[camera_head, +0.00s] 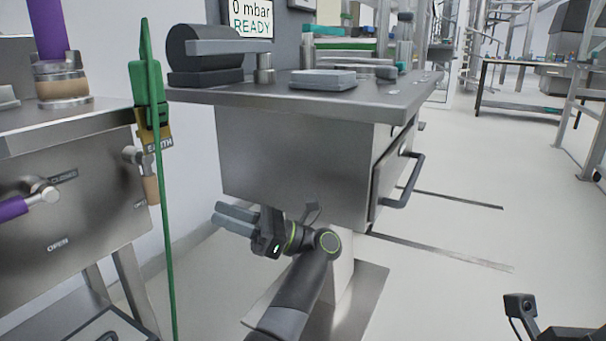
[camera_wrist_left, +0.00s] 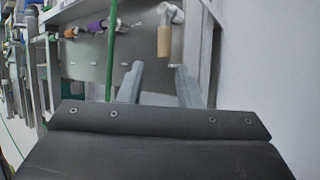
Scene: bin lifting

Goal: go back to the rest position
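My left gripper (camera_head: 232,218) is in front of and below the steel cabinet, pointing left in the head view. Its two grey fingers are apart with nothing between them. In the left wrist view the same gripper (camera_wrist_left: 159,67) shows a clear gap between its fingers, so it is open and empty. Only a small dark part of my right wrist shows at the bottom right corner of the head view. The fingers of my right gripper are out of the picture.
A steel cabinet (camera_head: 290,155) with a handle (camera_head: 405,182) stands just behind my left gripper. A green pole (camera_head: 166,240) and a steel unit with valves (camera_head: 75,215) stand to the left. The floor (camera_head: 470,215) on the right is mostly open.

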